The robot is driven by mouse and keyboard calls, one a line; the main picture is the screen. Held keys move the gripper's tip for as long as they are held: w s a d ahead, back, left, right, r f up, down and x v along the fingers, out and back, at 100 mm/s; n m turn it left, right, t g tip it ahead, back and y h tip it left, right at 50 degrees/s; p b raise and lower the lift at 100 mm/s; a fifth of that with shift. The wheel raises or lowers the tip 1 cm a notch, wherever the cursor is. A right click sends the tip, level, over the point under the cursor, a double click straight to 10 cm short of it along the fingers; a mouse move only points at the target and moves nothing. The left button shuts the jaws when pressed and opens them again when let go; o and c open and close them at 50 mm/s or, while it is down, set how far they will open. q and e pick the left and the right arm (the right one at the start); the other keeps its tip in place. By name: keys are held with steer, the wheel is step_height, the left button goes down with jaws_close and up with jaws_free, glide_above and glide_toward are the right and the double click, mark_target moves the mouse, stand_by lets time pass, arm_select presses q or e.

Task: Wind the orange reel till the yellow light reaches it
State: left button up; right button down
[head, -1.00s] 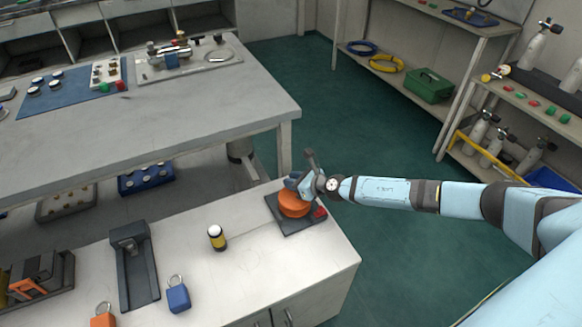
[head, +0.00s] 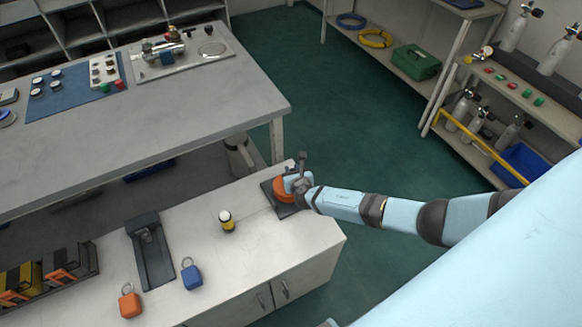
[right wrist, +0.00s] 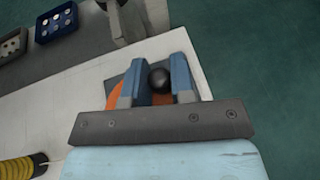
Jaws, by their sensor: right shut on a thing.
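The orange reel (head: 281,193) sits on a dark base plate (head: 270,187) at the far right corner of the white cabinet top. My right gripper (head: 297,184) is over the reel and covers much of it. In the right wrist view its two blue fingers (right wrist: 158,80) are closed on a dark round knob (right wrist: 159,78), with orange reel edges (right wrist: 117,97) showing on both sides. A small cylinder with a white top and yellow band (head: 227,221) stands left of the reel; I see no clearly lit yellow light. My left gripper is not in view.
A blue padlock-shaped block (head: 192,275), an orange one (head: 130,302) and a dark stand (head: 150,252) are on the cabinet top (head: 245,262). A grey workbench (head: 190,105) stands behind. The green floor to the right is open.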

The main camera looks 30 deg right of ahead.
steer(key=shift+d+m+h, duration=0.1)
steer(key=shift+m+h, duration=0.2)
steer(key=shift+h, duration=0.1)
steer(key=shift+r, duration=0.1)
steer(key=c, duration=1)
jaws_free()
steer(key=shift+s, duration=0.1)
steer(key=p+v, duration=0.2)
steer(key=v, duration=1.1)
steer(key=shift+s+p, duration=0.25)
steer(key=shift+p, duration=0.05)
steer(key=shift+r, duration=0.15)
